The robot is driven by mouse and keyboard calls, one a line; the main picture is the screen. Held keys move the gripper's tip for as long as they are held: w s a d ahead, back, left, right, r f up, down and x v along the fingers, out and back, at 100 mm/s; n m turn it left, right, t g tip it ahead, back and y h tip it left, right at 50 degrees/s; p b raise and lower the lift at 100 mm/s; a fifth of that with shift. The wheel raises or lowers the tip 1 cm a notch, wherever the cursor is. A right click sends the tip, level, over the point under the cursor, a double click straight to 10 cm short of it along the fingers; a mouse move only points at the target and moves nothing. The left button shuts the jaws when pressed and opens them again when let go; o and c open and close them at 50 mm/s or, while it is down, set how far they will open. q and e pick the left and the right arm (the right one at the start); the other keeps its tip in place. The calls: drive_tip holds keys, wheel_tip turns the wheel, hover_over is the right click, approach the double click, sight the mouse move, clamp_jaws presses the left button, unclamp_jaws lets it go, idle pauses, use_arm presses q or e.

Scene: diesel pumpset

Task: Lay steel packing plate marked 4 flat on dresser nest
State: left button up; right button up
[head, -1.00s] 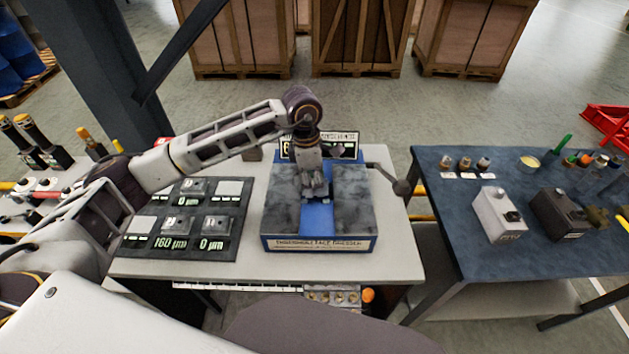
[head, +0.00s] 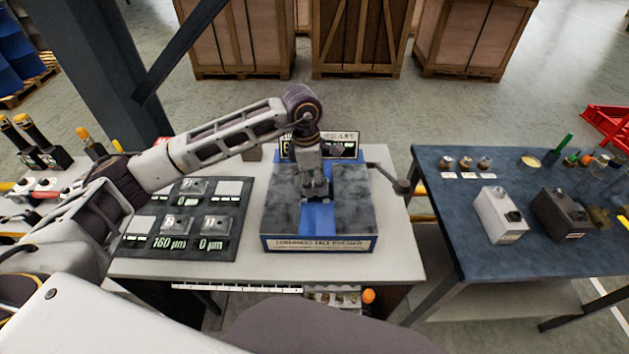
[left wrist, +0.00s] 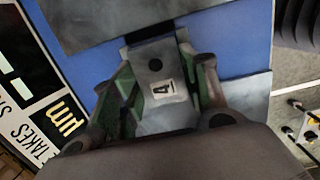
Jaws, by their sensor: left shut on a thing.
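The steel packing plate marked 4 (left wrist: 157,85) is grey with a dark hole and a pale label reading 4. My left gripper (head: 317,193) is over the middle of the dresser in the head view. In the left wrist view its green-padded fingers (left wrist: 155,95) are shut on the plate's two sides. The face dresser (head: 320,243) is a blue block with two mottled grey slabs and a blue strip (head: 318,216) between them. The gripper hides the plate and the nest under it in the head view. I cannot tell whether the plate touches the nest. My right gripper is not in view.
A dark board (head: 142,247) with several labelled plate places lies left of the dresser. A display (head: 341,146) stands behind the dresser, and a lever with a knob (head: 402,187) sticks out at its right. A blue table (head: 452,215) with boxes stands further right.

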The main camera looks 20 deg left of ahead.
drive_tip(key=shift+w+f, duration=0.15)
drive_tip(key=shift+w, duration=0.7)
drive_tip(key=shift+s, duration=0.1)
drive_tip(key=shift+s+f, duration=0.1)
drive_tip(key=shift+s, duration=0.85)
use_arm(q)
drive_tip(key=shift+b, duration=0.3)
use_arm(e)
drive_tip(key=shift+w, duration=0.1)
use_arm(q)
drive_tip(key=shift+f, duration=0.25)
drive_tip(key=shift+f+b, duration=0.25)
drive_tip(key=shift+b, duration=0.2)
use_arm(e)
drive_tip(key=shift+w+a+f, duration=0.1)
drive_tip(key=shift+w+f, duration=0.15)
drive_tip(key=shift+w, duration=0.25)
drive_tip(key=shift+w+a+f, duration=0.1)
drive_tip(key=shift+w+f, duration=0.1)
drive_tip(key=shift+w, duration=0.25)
